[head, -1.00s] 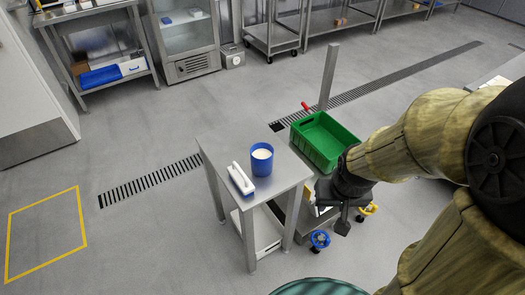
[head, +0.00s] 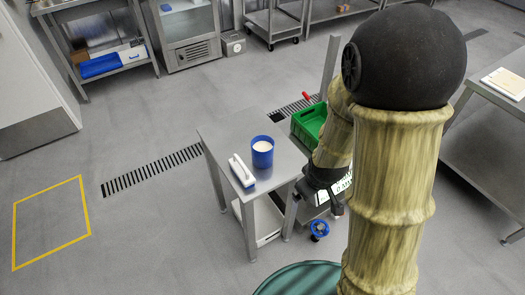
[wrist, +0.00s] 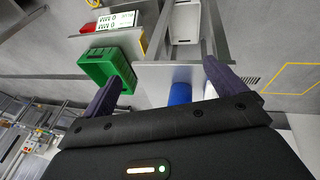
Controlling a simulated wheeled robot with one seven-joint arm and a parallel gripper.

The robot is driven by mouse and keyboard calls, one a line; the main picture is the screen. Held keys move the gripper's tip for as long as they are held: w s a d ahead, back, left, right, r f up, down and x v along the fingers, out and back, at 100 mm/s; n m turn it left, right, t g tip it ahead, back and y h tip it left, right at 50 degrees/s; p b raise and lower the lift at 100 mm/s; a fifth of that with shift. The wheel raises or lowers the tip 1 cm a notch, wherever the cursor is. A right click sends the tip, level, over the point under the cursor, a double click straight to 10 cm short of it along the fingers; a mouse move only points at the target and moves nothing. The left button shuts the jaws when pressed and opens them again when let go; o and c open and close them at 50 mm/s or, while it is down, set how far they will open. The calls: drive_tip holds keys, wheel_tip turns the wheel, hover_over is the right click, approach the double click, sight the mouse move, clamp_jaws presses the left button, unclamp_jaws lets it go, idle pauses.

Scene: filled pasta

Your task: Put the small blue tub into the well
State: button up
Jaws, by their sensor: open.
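The small blue tub (head: 262,152), with white contents, stands upright on the small steel table (head: 222,140). In the wrist view the tub (wrist: 181,94) shows between the fingers, beyond them and closer to the right finger. My gripper (head: 322,198) is at the right edge of the table, right of the tub and apart from it. In the wrist view my gripper (wrist: 162,70) has its fingers wide apart with nothing held. I cannot pick out the well in either view.
A white-handled blue brush (head: 241,172) lies left of the tub. A green crate (head: 305,125) stands behind my arm, partly hidden; the wrist view shows the crate (wrist: 104,68) too. A steel post (head: 330,65) rises nearby. Open floor lies left of the table.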

drive_tip(key=w+a+f+n+t+h+p, duration=0.1)
drive_tip(key=w+a+f+n+t+p, duration=0.15)
drive_tip(key=n, duration=0.45)
drive_tip(key=n+t+y+p, duration=0.4)
drive_tip(key=n+t, duration=0.3)
drive_tip(key=n, duration=1.7)
approach(263, 153)
wheel_tip(263, 153, up, 4)
drive_tip(key=s, duration=0.2)
drive_tip(key=shift+s+d, duration=0.2)
drive_tip(key=shift+d, duration=0.2)
drive_tip(key=x, duration=1.2)
drive_tip(key=shift+f, duration=0.25)
drive_tip(key=shift+w+p, duration=0.1)
drive_tip(key=shift+p, duration=0.2)
